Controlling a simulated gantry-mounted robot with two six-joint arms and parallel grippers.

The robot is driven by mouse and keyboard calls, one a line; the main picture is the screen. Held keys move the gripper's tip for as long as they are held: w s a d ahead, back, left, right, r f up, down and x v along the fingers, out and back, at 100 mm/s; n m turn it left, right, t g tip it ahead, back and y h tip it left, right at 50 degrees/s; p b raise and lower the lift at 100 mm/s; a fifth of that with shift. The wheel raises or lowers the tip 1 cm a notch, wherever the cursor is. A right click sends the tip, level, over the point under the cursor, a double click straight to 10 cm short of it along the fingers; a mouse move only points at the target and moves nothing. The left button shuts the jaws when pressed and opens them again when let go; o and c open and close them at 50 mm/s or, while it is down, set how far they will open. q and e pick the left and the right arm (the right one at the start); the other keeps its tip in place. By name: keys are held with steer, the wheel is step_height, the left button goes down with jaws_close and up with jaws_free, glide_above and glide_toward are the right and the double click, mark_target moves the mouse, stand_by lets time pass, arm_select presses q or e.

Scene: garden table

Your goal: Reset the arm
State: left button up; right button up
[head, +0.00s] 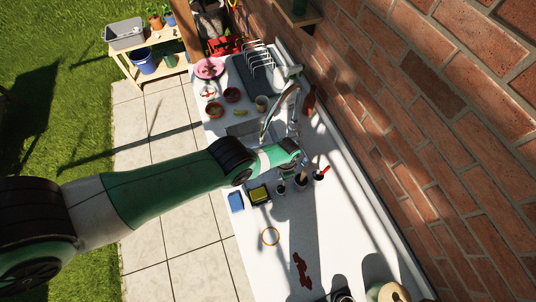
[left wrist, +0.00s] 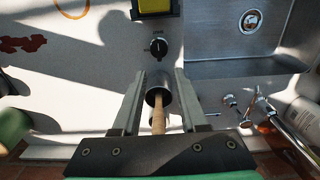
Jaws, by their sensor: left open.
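My left arm reaches in from the left in the head view, and its gripper (head: 300,160) is over the counter beside the sink. In the left wrist view the left gripper (left wrist: 160,82) is open, with a finger on each side of a dark cup (left wrist: 158,80). A wooden handle (left wrist: 159,118) stands in that cup and points back between the fingers. I cannot tell whether the fingers touch the cup. My right gripper is in neither view.
A dark knob (left wrist: 158,47) and a yellow sponge (head: 259,194) are close by. The sink (left wrist: 230,45) and tap (left wrist: 285,118) lie to the right in the wrist view. A brick wall (head: 430,130) borders the counter. An orange ring (head: 263,239) lies on the counter (head: 270,270).

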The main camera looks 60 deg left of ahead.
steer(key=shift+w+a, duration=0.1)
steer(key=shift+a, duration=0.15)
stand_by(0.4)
